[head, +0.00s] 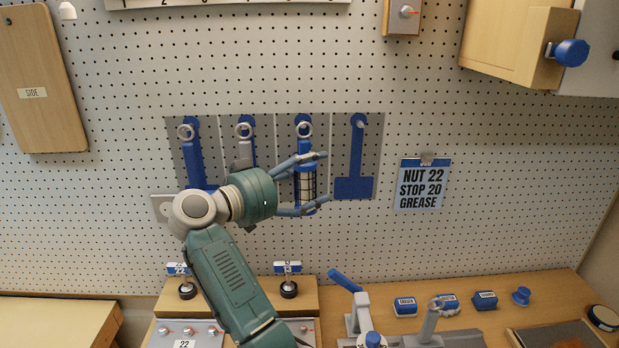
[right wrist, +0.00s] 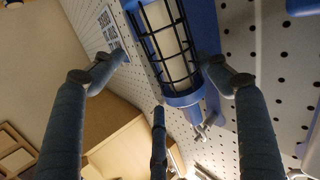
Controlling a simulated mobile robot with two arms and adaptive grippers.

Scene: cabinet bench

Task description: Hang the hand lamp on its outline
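The hand lamp (head: 307,187) has a black wire cage over a pale tube, with blue collars and a ring at its top. It hangs upright in front of the third blue outline (head: 303,118) on the grey tool panel, its ring at the peg. Its cage also shows close up in the right wrist view (right wrist: 168,42). My right gripper (head: 326,179) is around the lamp, one finger above and one below in the head view. Its fingers are spread; in the right wrist view the fingertips stand apart from the cage. My left gripper is not in view.
The fourth outline (head: 355,187), with a bare peg, is right of the lamp. A note card (head: 421,186) hangs farther right. Below are a wooden bench (head: 560,287) with blue-labelled blocks (head: 405,306) and a blue-handled clamp (head: 346,281). A cabinet (head: 515,45) juts out upper right.

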